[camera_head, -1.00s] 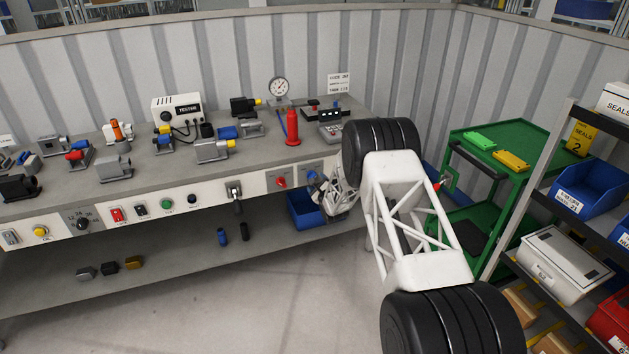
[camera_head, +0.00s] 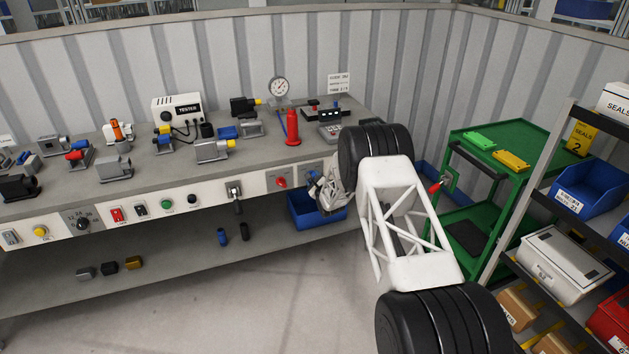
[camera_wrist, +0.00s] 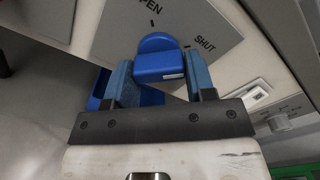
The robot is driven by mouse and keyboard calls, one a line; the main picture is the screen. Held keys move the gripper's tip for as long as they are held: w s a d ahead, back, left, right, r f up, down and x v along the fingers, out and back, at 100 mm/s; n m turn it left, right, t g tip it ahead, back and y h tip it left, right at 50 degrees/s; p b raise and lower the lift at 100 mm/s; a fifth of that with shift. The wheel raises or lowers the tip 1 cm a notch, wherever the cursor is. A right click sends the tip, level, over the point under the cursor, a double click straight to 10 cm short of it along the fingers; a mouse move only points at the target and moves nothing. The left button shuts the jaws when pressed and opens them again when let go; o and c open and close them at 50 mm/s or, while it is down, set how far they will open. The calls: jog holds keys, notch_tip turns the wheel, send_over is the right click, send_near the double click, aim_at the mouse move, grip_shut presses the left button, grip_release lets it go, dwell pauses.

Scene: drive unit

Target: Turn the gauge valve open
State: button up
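The gauge valve is a blue handle (camera_wrist: 160,66) on a grey plate (camera_wrist: 215,25) marked OPEN and SHUT in the wrist view. In that view, OPEN is at the top and SHUT is to the right. The handle's bar lies across the picture, with a small white mark near its right end. My gripper (camera_wrist: 161,80) has one blue finger on each side of the bar. The fingers sit very close to its ends; I cannot tell whether they touch it. In the head view, my gripper (camera_head: 319,188) is at the bench's front panel and largely hides the handle.
A red knob (camera_head: 281,182) is left of the valve plate on the front panel. A blue bin (camera_head: 303,209) stands below. The pressure gauge (camera_head: 278,87) and a red cylinder (camera_head: 292,128) stand on the bench. A green cart (camera_head: 540,140) is right of my arm.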

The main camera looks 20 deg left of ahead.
jog(key=c, duration=0.4)
jog(key=shift+n, duration=0.4)
jog(key=n, duration=0.6)
jog(key=shift+d+r+n, duration=0.1)
jog(key=shift+r+n, duration=0.05)
jog(key=shift+n, duration=0.25)
jog(key=n, duration=0.5)
jog(key=shift+r+n, duration=0.15)
jog(key=shift+n, duration=0.15)
jog(key=n, duration=0.4)
jog(key=shift+r+n, duration=0.1)
jog(key=shift+n, duration=0.2)
